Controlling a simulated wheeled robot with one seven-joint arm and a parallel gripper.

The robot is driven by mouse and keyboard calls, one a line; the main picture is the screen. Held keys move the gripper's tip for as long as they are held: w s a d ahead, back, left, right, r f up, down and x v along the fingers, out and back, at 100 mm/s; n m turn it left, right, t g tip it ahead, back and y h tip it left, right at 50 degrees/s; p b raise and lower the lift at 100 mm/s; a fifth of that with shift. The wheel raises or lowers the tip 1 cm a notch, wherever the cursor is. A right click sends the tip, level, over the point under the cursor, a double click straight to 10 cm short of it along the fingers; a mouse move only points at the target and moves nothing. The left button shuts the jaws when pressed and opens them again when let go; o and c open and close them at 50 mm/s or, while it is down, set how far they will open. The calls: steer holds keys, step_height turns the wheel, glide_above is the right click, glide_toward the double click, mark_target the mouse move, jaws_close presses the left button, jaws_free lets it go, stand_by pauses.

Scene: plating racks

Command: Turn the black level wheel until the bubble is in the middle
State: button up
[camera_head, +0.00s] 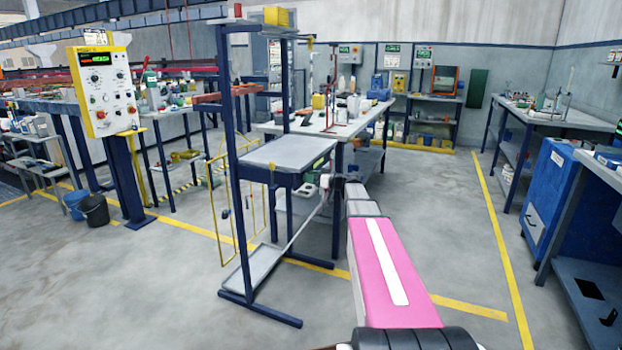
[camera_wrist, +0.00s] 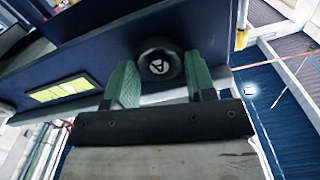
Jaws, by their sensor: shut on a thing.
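The black level wheel (camera_wrist: 158,60) shows in the wrist view, round, with a pale mark on its face, against a dark blue panel. My gripper (camera_wrist: 161,78) has one green-padded finger on each side of it and is shut on the wheel. A yellow-green strip (camera_wrist: 62,91), which looks like the level vial, sits on the blue panel to the left of the wheel. I cannot make out where its bubble is. In the head view, my arm's far end is beside the blue-framed stand (camera_head: 289,150). The wheel and vial cannot be made out there.
A long workbench (camera_head: 273,126) with several bottles and tools stands behind the stand. A control panel (camera_head: 104,90) on a blue post stands at the left, with buckets (camera_head: 95,211) beside it. Blue cabinets (camera_head: 553,190) stand at the right. The floor (camera_head: 450,230) right of my arm is clear.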

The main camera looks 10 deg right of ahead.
steer(key=shift+m, duration=0.3)
steer(key=m, duration=0.4)
steer(key=o, duration=0.9)
steer(key=shift+n, duration=0.3)
